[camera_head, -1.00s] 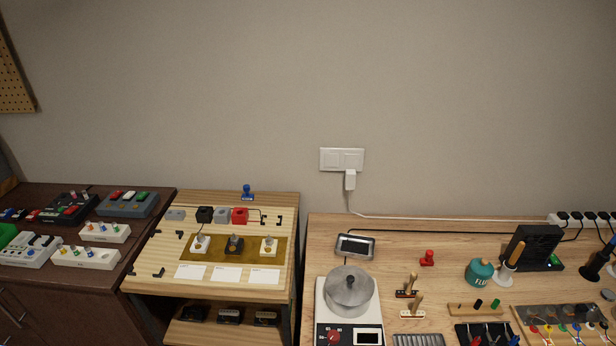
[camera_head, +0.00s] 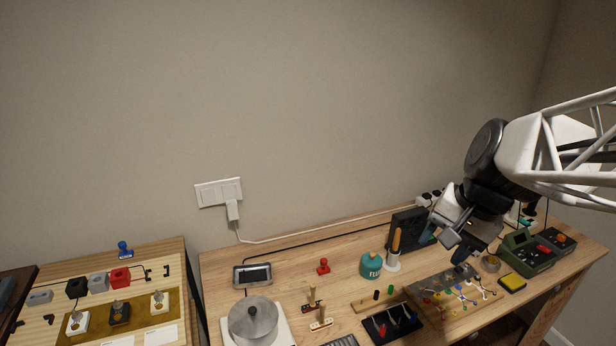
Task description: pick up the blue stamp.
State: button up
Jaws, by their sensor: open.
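The blue stamp (camera_head: 124,249) stands upright near the back edge of the light wooden stand (camera_head: 176,252) at the left of the head view. It has a rounded blue knob on a wider blue base. My gripper (camera_head: 453,249) is far to the right, above the right part of the workbench. It is open, and nothing shows between its fingers. A wide stretch of bench lies between it and the stamp.
Boxes in grey, black and red (camera_head: 120,277) stand just in front of the stamp. The workbench (camera_head: 215,275) holds a pot (camera_head: 253,320), a red stamp (camera_head: 323,266), a teal flux jar (camera_head: 371,265) and a black fan-like unit (camera_head: 408,228). The wall rises close behind.

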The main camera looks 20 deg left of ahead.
jog(key=w+a+f+m+g+y, duration=0.1)
jog(key=w+a, duration=0.3)
jog(key=a, duration=0.5)
jog(key=w+a+g+y, duration=0.1)
jog(key=w+a, duration=0.3)
jog(key=a, duration=0.6)
jog(key=m+g+y, duration=0.4)
jog(key=m+g, duration=0.2)
jog(key=g, duration=0.2)
send_near(123, 243)
jog(key=x, duration=0.4)
jog(key=shift+a, duration=0.1)
jog(key=shift+s+a+f, duration=0.1)
jog(key=shift+a+f, duration=0.05)
jog(key=shift+a, duration=0.05)
jog(key=shift+x, duration=1.25)
jog(key=shift+x, duration=2.6)
